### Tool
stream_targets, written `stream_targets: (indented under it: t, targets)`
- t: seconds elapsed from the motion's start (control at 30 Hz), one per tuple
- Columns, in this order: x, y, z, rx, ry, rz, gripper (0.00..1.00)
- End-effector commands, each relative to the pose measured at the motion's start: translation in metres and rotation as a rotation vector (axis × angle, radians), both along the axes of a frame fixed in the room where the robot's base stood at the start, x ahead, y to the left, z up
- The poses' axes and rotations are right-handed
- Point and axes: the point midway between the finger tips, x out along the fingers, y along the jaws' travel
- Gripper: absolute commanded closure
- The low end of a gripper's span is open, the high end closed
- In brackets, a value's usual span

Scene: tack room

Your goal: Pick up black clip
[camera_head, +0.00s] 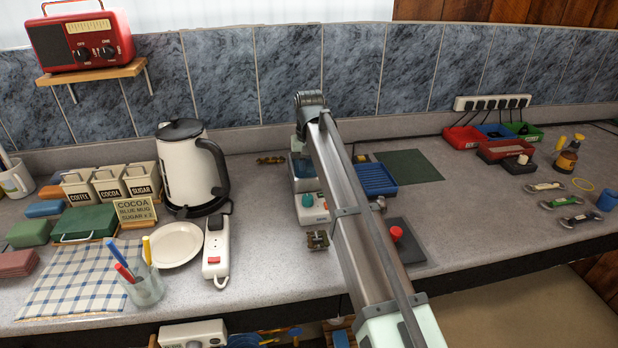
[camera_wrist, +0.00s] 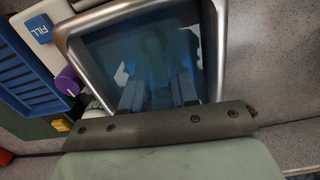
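Three small clips lie in a row on the counter at the right in the head view. The front one (camera_head: 580,219) looks black with pale metal, and I take it as the black clip; a green-toned clip (camera_head: 561,201) and a paler clip (camera_head: 545,187) lie behind it. None of them shows in the wrist view. My gripper (camera_wrist: 158,92) shows in the wrist view as two grey fingers standing apart over a blue, metal-rimmed basin (camera_wrist: 72,45). I see nothing between them. In the head view my arm hides the gripper, far left of the clips.
Near the clips are a yellow ring (camera_head: 583,184), a blue cup (camera_head: 607,200), an amber bottle (camera_head: 567,158) and a red tray (camera_head: 462,137). A green mat (camera_head: 409,166) lies left of them. A kettle (camera_head: 187,170) stands left of my arm.

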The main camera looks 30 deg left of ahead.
Motion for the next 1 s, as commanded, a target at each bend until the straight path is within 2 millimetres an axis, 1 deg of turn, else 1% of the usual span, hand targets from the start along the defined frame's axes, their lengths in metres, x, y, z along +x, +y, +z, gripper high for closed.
stream_targets:
  t: [0.03, 0.2, 0.27, 0.3, 0.6, 0.7, 0.77, 0.87, 1.0]
  targets:
    - [0.0, 0.0, 0.0, 0.0, 0.0, 0.0, 0.77]
    - [0.0, 0.0, 0.0, 0.0, 0.0, 0.0, 0.93]
    - [0.0, 0.0, 0.0, 0.0, 0.0, 0.0, 0.99]
    - [0.0, 0.0, 0.0, 0.0, 0.0, 0.0, 1.0]
    - [0.0, 0.0, 0.001, 0.0, 0.0, 0.0, 1.0]
    - [0.0, 0.0, 0.004, 0.001, -0.001, 0.0, 1.0]
    - [0.0, 0.001, 0.009, 0.001, -0.001, 0.0, 1.0]
    - [0.001, 0.001, 0.023, 0.001, -0.001, 0.0, 1.0]
    - [0.001, 0.001, 0.049, 0.001, -0.002, 0.0, 1.0]
